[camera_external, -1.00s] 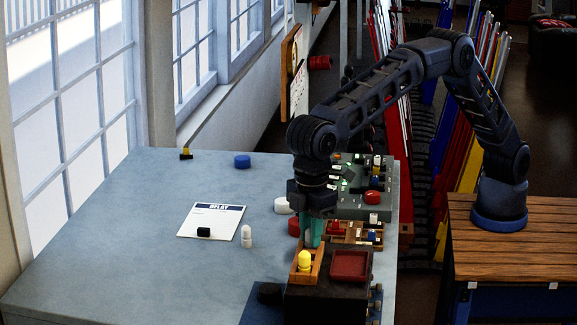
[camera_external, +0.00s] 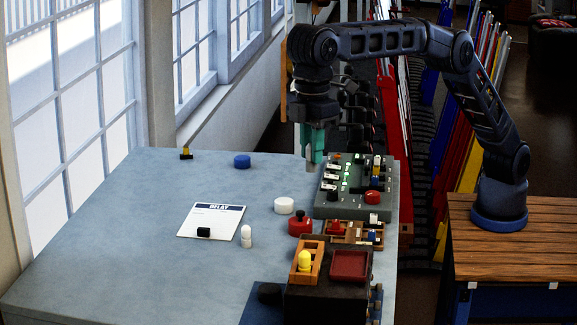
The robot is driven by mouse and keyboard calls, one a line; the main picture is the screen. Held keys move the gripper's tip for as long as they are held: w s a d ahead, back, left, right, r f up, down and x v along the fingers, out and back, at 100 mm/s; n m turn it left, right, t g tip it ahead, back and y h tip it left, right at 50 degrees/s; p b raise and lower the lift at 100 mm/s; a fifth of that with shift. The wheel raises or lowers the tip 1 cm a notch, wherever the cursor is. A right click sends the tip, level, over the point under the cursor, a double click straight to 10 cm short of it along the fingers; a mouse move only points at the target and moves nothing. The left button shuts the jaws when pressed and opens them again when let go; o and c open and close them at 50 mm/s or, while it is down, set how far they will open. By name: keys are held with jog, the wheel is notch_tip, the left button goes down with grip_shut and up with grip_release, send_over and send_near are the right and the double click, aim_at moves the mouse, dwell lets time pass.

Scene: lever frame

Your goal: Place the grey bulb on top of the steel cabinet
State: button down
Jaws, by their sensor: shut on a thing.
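My gripper (camera_external: 313,158), with teal fingers, is raised near the far edge of the grey-blue worktop, just left of the control panel. It is shut on a small greyish thing, which looks like the grey bulb (camera_external: 309,163); the fingers hide part of it. It hangs pointing down, and its exact height is hard to judge. No surface is clearly labelled as the steel cabinet; the large grey-blue top (camera_external: 130,240) may be it, but I cannot tell. A yellow bulb (camera_external: 305,261) stands in a wooden holder (camera_external: 318,250) at the front.
A control panel (camera_external: 350,204) with lit green lamps, a red button block (camera_external: 300,228), a white disc (camera_external: 284,206), a white bulb-like piece (camera_external: 247,237), a paper sheet (camera_external: 207,221) and a blue disc (camera_external: 242,161) stand around. The left side of the top is clear.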

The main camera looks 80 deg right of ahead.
jog(key=shift+r, duration=0.5)
jog(key=shift+w+d, duration=0.3)
jog(key=shift+w, duration=0.05)
jog(key=w+d+f, duration=0.3)
jog(key=w+d, duration=0.5)
jog(key=d, duration=0.4)
jog(key=w+d+f, duration=0.3)
jog(key=w+d, duration=0.5)
jog(key=d, duration=0.4)
jog(key=w+d+f, duration=0.2)
jog(key=w+d, duration=0.7)
jog(key=d, duration=0.3)
jog(key=w+d+f, duration=0.2)
jog(key=d, duration=0.6)
jog(key=w+d+f, duration=0.1)
jog(key=d+f, duration=0.2)
jog(key=d, duration=0.6)
jog(key=f, duration=1.8)
jog(key=shift+a+f, duration=0.3)
jog(key=shift+f, duration=0.1)
jog(key=shift+f, duration=0.15)
